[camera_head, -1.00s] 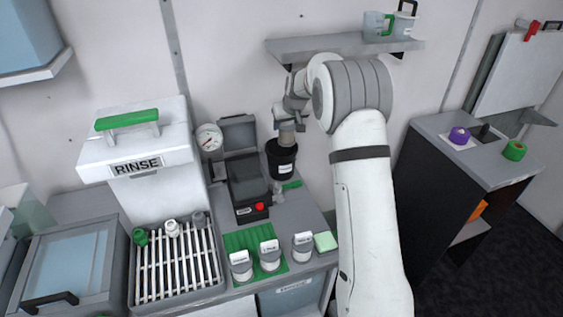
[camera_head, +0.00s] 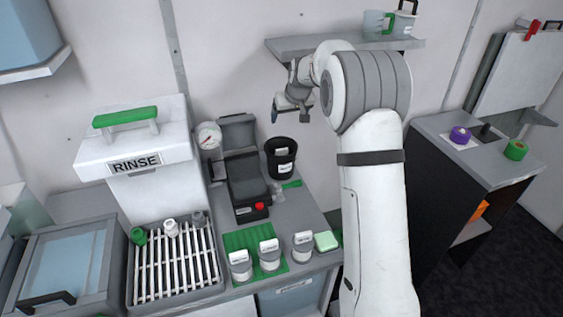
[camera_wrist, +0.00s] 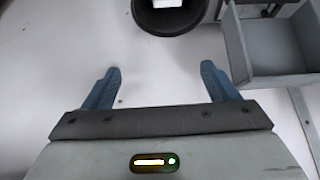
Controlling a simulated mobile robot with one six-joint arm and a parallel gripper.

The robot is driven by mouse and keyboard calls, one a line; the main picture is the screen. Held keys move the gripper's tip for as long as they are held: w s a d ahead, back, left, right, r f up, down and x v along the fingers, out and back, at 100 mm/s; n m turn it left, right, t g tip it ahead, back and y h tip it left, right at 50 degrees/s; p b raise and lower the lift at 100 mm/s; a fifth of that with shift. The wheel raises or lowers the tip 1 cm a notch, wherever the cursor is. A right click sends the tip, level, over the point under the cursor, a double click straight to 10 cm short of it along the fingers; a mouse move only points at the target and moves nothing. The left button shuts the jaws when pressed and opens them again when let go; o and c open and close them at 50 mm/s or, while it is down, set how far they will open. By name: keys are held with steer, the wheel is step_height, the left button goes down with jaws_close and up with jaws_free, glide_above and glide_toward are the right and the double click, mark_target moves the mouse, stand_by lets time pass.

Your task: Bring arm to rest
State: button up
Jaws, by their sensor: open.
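My gripper (camera_head: 288,108) is up in front of the back wall in the head view, above and apart from the black cup (camera_head: 281,160) on the counter. In the wrist view my gripper (camera_wrist: 163,88) shows two blue fingers spread wide with nothing between them. The black cup (camera_wrist: 168,22) shows at the top of the wrist view, beyond the fingertips. My arm reaches up from the lower right of the head view and bends below the wall shelf (camera_head: 345,46).
The RINSE unit (camera_head: 135,160) stands at left, behind a white rack (camera_head: 175,262). A black device with a red button (camera_head: 248,185) and several labelled jars (camera_head: 270,254) sit on the counter. A grey cabinet (camera_head: 485,150) stands at right. Containers (camera_head: 385,22) stand on the shelf.

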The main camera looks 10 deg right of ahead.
steer(key=shift+v, duration=1.7)
steer(key=s+r, duration=0.5)
steer(key=s, duration=0.7)
steer(key=s+d+f+m+g, duration=0.1)
steer(key=s+f, duration=0.1)
steer(key=s, duration=1.4)
steer(key=s+f+m+g+h, duration=0.1)
steer(key=s+f, duration=0.1)
steer(key=s, duration=1.4)
steer(key=shift+d+f, duration=0.3)
steer(key=shift+d, duration=0.1)
